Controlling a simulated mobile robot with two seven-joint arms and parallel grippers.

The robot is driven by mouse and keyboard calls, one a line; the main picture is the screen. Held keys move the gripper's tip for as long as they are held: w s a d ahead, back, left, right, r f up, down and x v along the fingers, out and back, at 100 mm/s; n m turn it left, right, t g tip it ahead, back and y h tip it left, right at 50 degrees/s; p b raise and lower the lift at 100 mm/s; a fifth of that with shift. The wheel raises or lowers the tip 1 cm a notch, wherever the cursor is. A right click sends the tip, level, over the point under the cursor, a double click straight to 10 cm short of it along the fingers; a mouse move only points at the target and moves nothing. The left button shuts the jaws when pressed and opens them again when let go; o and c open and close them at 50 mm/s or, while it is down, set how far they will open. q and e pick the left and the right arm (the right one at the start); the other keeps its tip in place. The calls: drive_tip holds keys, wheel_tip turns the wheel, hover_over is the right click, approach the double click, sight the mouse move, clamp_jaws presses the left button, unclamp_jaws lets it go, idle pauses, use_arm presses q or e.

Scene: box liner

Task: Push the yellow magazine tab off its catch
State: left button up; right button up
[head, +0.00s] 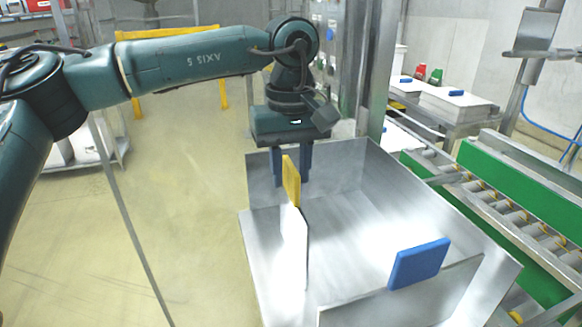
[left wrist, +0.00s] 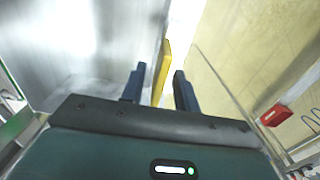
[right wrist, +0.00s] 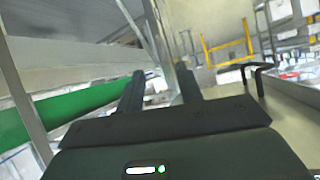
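The yellow magazine tab (head: 291,180) stands upright at the top of a thin white panel (head: 294,240) on the left side of the metal box. My left gripper (head: 292,184) points down over the box's back left, just behind the tab. In the left wrist view, the yellow tab (left wrist: 162,70) shows between the two spread fingers of my left gripper (left wrist: 160,70). A gap shows on both sides near the fingertips; I cannot tell whether a finger touches lower down. My right gripper (right wrist: 161,77) is open and empty in the right wrist view; it is outside the head view.
The open metal box (head: 262,220) has a blue tab (head: 418,263) standing at its front right wall. A roller conveyor (head: 500,205) with green side rails runs along the right.

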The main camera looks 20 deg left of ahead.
use_arm(q)
drive_tip(key=shift+c, duration=0.3)
clamp_jaws()
